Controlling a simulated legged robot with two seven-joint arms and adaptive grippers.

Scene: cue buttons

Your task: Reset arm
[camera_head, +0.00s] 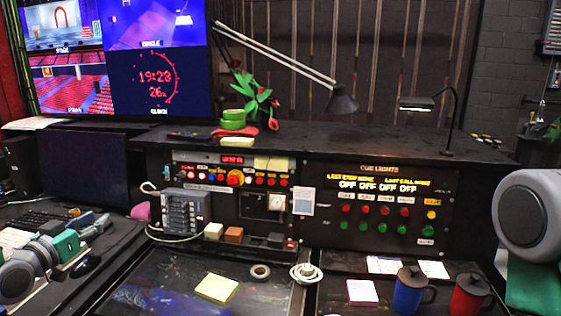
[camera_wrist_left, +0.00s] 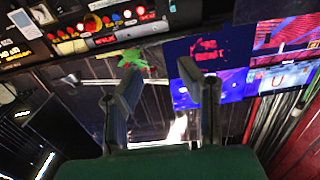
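The cue lights panel (camera_head: 378,205) stands upright at centre right in the head view. It has a row of red buttons, a row of green buttons below and a yellow button (camera_head: 432,215) at the right. Its display reads OFF several times. My left gripper (camera_head: 94,226) is low at the left in the head view, over the desk by the keyboard and apart from the panel. In the left wrist view its two fingers (camera_wrist_left: 163,88) are spread with nothing between them. My right arm's grey joint (camera_head: 533,215) shows at the right edge; its gripper is out of view.
A blue mug (camera_head: 408,292) and a red mug (camera_head: 468,295) stand at the lower right. A yellow note pad (camera_head: 216,288) and a tape roll (camera_head: 260,271) lie on the desk. A keyboard (camera_head: 30,225) is at the left. A lamp (camera_head: 342,101) overhangs the console top.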

